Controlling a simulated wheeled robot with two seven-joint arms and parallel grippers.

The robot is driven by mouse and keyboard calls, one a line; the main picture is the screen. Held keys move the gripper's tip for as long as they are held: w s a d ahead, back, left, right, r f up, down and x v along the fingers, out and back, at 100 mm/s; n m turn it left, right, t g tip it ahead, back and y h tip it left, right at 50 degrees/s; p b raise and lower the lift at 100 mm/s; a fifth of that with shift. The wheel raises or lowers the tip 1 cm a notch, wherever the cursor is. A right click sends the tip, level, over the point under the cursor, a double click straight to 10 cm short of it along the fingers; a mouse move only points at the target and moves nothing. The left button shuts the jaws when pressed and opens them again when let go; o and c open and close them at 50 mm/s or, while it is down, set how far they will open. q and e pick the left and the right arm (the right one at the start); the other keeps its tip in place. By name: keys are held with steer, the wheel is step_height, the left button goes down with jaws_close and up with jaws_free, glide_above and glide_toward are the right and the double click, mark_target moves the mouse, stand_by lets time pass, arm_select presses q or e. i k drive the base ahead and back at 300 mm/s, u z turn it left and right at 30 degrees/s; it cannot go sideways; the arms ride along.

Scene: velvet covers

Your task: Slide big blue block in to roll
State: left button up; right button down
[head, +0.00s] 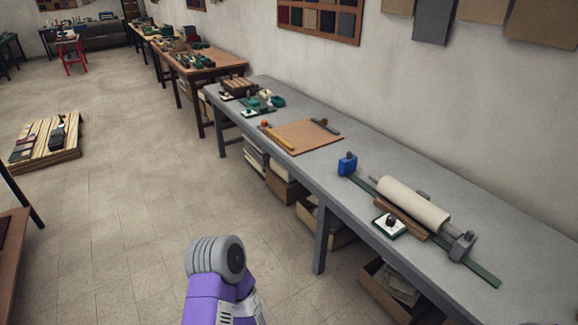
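The big blue block (347,164) stands on the grey table, at the far left end of a green rail (484,274). It has a dark knob on top. The cream roll (412,205) lies along the rail, with a gap between its left end and the blue block. A grey block (463,246) stands close to the roll's right end. One of my arms, purple with a grey rounded joint, shows at the bottom centre, well short of the table. Neither of my grippers can be seen.
A small white tile with a dark knob (391,226) and a brown wooden strip (402,217) lie in front of the roll. A brown board (302,137) lies further left on the table. Boxes stand under the table.

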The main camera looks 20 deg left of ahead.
mark_target(348, 165)
steer(key=u, duration=2.7)
steer(key=i, duration=0.2)
steer(key=z, duration=1.6)
steer(key=i, duration=1.15)
steer(key=z, duration=0.6)
